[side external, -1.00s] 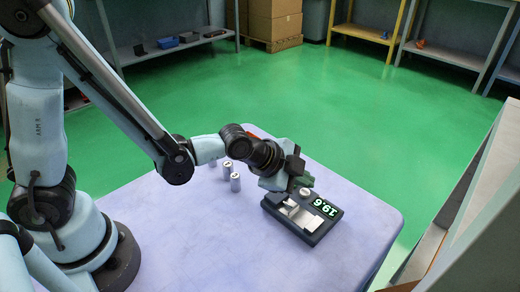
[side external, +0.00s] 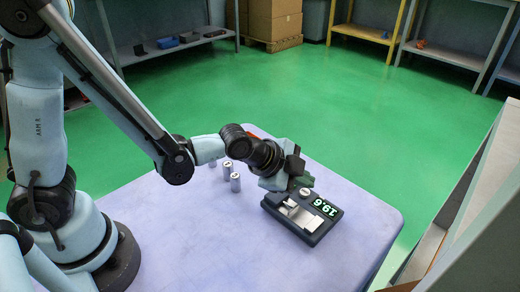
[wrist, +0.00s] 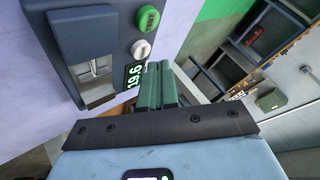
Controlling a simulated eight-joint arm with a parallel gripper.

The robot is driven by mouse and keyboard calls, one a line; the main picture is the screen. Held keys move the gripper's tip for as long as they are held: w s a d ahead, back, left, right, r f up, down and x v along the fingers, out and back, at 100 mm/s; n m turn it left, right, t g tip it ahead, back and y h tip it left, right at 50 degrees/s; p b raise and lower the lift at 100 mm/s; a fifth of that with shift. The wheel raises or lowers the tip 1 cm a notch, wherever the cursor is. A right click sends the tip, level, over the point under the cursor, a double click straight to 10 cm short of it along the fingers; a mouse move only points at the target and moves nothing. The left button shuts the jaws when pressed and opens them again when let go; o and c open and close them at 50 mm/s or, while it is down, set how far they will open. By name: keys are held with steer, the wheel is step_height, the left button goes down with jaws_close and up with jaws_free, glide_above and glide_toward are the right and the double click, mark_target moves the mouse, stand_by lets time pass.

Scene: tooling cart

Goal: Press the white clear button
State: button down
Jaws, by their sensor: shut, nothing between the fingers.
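The white button also shows in the side view (side external: 305,192). My gripper (wrist: 159,66) is shut and empty. Its green fingertips are close beside the white button in the wrist view; I cannot tell whether they touch it. In the side view my gripper (side external: 304,181) is just behind the button, and the green button is hidden.
The table's right edge (side external: 398,225) is close to the tester. A grey panelled unit (side external: 475,205) rises at the right. The front of the table is clear.

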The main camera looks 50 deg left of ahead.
mark_target(301, 194)
steer(key=shift+f, duration=0.2)
steer(key=shift+f, duration=0.25)
steer(key=shift+f, duration=0.4)
stand_by(0.6)
steer(key=shift+r, duration=0.85)
steer(key=shift+r, duration=0.1)
steer(key=shift+r, duration=2.4)
